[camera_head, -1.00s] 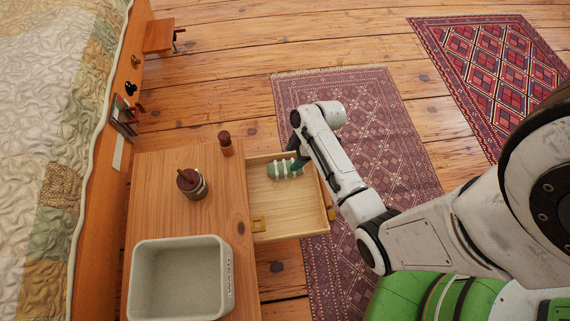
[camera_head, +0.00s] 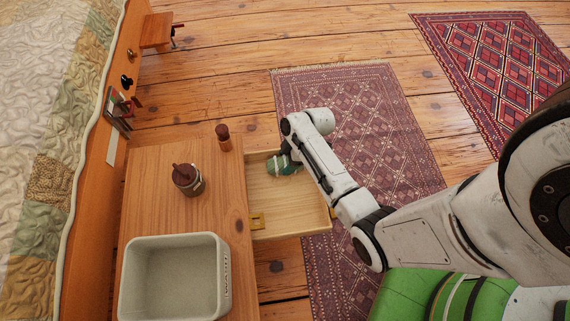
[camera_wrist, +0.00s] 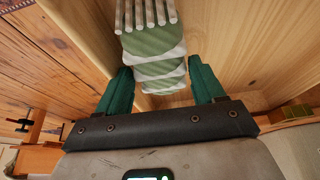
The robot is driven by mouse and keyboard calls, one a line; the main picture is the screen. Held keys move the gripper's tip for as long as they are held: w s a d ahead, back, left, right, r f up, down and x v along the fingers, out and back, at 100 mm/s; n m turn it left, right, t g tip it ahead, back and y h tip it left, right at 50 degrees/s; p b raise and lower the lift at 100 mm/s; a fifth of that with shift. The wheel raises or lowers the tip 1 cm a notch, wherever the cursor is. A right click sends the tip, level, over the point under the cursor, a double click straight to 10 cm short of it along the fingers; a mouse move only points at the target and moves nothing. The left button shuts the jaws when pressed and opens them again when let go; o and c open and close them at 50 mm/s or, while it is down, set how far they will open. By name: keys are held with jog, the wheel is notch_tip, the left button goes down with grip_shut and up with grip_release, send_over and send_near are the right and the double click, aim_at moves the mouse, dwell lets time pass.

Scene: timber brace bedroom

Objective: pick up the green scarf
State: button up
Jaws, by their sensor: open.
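The green scarf (camera_head: 284,165), a small roll with white stripes, lies in the far part of the open wooden drawer (camera_head: 290,213). In the head view my arm hides part of it. In the wrist view the scarf (camera_wrist: 158,68) shows its pale fringe at the top and lies between the two green fingers of my gripper (camera_wrist: 160,88). The fingers are apart, one on each side of the scarf, and my gripper is open. I cannot tell whether the fingers touch the scarf. In the head view my gripper (camera_head: 291,152) is mostly hidden by my arm.
The nightstand top (camera_head: 165,222) left of the drawer holds a grey bin (camera_head: 222,285), a lidded jar (camera_head: 188,181) and a small brown bottle (camera_head: 223,139). The drawer walls stand close around my gripper. A bed (camera_head: 40,150) is at the left; rugs (camera_head: 385,120) lie beyond.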

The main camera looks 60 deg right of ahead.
jog(key=c, duration=0.8)
